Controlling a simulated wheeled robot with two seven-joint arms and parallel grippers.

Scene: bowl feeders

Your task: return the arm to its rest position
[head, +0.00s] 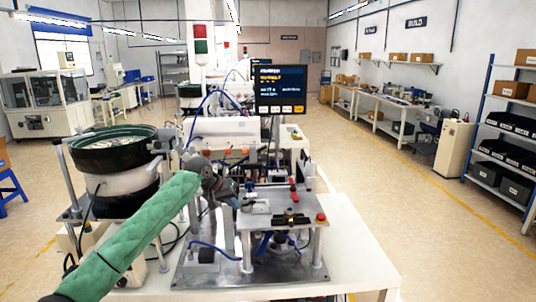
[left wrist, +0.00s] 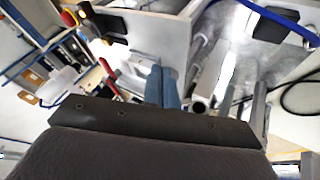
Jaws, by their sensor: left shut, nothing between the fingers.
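My left arm, in a green sleeve, comes in from the lower left in the head view. My left gripper (head: 234,202) is at the left edge of the small raised metal fixture plate (head: 285,209). Its bluish fingers are shut and empty; they also show in the left wrist view (left wrist: 163,88), close to the pale plate (left wrist: 150,28). I cannot tell whether they touch it. My right gripper is not in view.
A dark bowl feeder (head: 112,150) stands left of my gripper, behind my sleeve. A red button (head: 321,217) and a red-handled clamp (head: 293,190) sit on the plate. A screen (head: 281,89) stands behind. The white table (head: 355,255) is clear at front right.

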